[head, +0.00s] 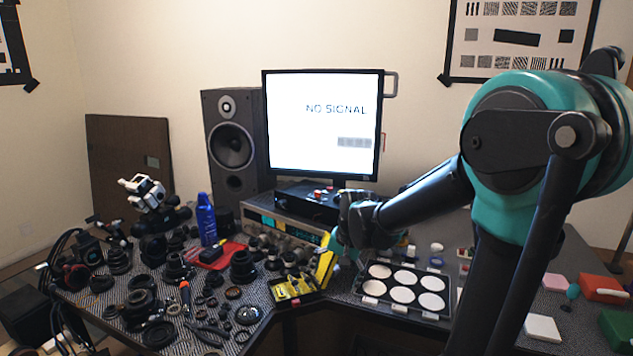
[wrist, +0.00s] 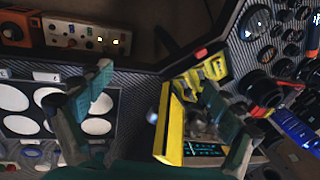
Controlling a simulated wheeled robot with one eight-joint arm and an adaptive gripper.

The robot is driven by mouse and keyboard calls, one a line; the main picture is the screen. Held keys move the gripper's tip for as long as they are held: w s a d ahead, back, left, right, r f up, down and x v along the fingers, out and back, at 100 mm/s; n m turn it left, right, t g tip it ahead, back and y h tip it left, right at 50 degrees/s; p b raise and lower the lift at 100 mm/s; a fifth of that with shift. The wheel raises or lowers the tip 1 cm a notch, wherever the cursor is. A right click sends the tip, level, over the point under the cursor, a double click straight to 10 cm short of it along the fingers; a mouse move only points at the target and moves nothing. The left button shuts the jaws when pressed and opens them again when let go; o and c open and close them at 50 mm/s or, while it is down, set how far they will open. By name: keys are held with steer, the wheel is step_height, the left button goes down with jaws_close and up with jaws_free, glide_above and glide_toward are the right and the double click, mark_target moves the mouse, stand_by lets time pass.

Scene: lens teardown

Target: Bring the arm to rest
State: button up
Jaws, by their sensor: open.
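My arm reaches in from the right of the head view, with its teal joint and dark links in front of the right side of the table. My gripper (head: 343,248) hangs over the middle of the table, beside an open yellow case (head: 300,288). In the wrist view my gripper (wrist: 155,85) has its two teal fingers spread wide apart. Nothing is held between them. The yellow case (wrist: 174,128) lies beyond the fingers, partly hidden by the right finger. Whether a fingertip touches the case I cannot tell.
A black tray with white discs (head: 375,291) lies right of the case. Lens parts crowd the left side around a blue bottle (head: 206,222). A monitor (head: 322,140) and a speaker (head: 230,145) stand behind. Pink, red and white boxes lie at the right.

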steer(key=s+d+f+n+t+h, duration=0.1)
steer(key=s+d+f+n, duration=0.1)
steer(key=s+d, duration=0.5)
steer(key=s+d+f+n+t+h, duration=0.1)
steer(key=s+d+f+n, duration=0.1)
steer(key=s+d+f, duration=0.3)
steer(key=shift+s+d+t, duration=0.3)
steer(key=shift+s+d, duration=0.7)
